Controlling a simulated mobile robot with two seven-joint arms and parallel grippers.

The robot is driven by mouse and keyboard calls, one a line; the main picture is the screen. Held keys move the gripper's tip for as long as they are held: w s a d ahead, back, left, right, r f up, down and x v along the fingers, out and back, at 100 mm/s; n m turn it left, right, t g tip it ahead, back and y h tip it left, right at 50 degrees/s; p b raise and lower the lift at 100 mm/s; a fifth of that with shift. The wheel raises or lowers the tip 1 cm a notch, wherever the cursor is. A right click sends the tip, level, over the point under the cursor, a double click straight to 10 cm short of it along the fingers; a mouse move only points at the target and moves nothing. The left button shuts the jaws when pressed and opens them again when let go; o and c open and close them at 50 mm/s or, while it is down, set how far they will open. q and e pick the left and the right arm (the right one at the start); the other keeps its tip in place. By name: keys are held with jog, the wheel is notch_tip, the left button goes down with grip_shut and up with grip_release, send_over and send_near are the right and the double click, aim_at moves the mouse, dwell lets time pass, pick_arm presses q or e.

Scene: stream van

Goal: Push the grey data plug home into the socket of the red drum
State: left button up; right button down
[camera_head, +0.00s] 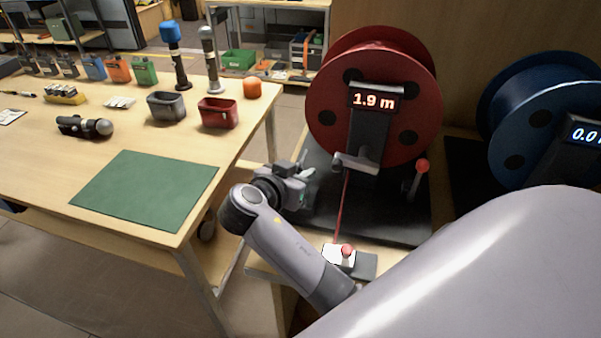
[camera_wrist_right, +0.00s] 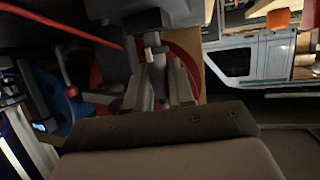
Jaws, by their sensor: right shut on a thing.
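The red drum (camera_head: 418,82) stands upright on a dark base, with a display reading 1.9 m on its front post. My right gripper (camera_head: 300,177) is at the drum's lower left, beside the base's left edge. In the right wrist view its two fingers (camera_wrist_right: 161,88) are closed around a grey piece (camera_wrist_right: 157,62), seemingly the grey data plug, with a pale tip pointing away from the hand. The red drum (camera_wrist_right: 188,52) shows behind the fingers there. I cannot make out the socket, or whether the plug touches it. My left gripper is not in view.
A red cable (camera_head: 341,215) runs down from the drum to a white block (camera_head: 336,255) with a red knob. A crank with a red knob (camera_head: 422,166) is at the drum's right. A blue drum (camera_head: 548,120) stands further right. The wooden table (camera_head: 60,180) at left holds bins and a green mat.

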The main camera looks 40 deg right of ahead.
jog(key=shift+f+b, duration=0.45)
jog(key=shift+f, duration=0.2)
jog(key=c, duration=0.9)
grip_release()
jog(key=shift+r, duration=0.1)
